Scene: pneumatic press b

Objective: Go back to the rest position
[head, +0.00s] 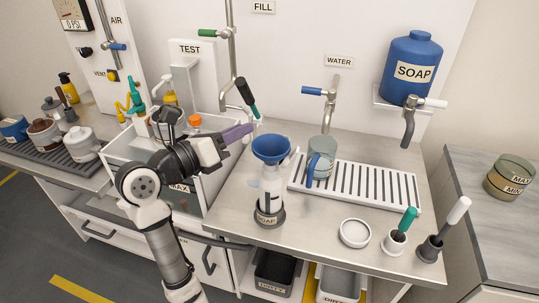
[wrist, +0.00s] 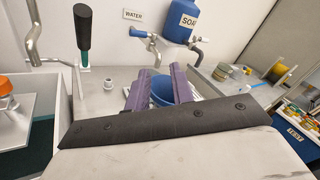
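My gripper (head: 240,132) reaches right from the arm in the head view, its purple fingers just left of the blue funnel (head: 271,149). In the wrist view the two purple fingers (wrist: 160,82) stand apart with nothing held between them. The blue funnel (wrist: 162,94) shows beyond and between them, partly hidden by the fingers. The funnel sits upright on a white bottle (head: 270,186) in a dark holder labelled SOAP.
Behind the gripper a dark-handled tool (head: 247,97) stands upright near the pipe. A glass mug with blue handle (head: 320,158) stands on the white drain rack (head: 375,189) under the WATER tap.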

